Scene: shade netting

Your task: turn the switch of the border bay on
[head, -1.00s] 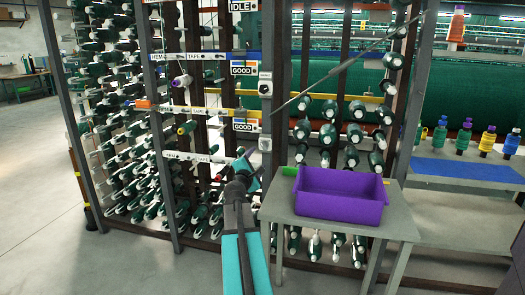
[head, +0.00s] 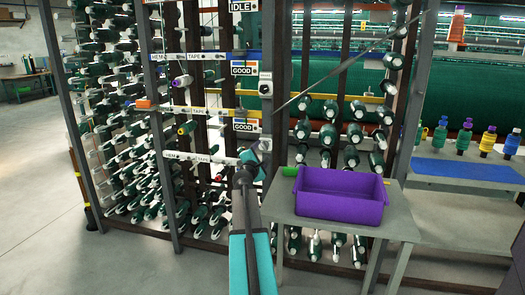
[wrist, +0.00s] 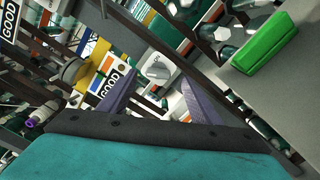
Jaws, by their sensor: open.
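A grey-white switch (head: 265,84) with a dark knob is on the rack post beside the middle GOOD sign (head: 243,69). A lower switch on the same post is mostly hidden behind my gripper (head: 258,155) in the head view. In the wrist view a pale switch box (wrist: 159,68) shows ahead, between and beyond my two fingers (wrist: 160,95). My gripper is open and empty, apart from the box. The lower GOOD sign (head: 244,125) is just above my gripper. I cannot read which bay label says border.
A purple bin (head: 340,196) and a green block (head: 290,171) rest on a grey table to the right; the block also shows in the wrist view (wrist: 264,43). Racks of green spools surround the post. A diagonal bar (head: 340,68) crosses above. Open floor lies left.

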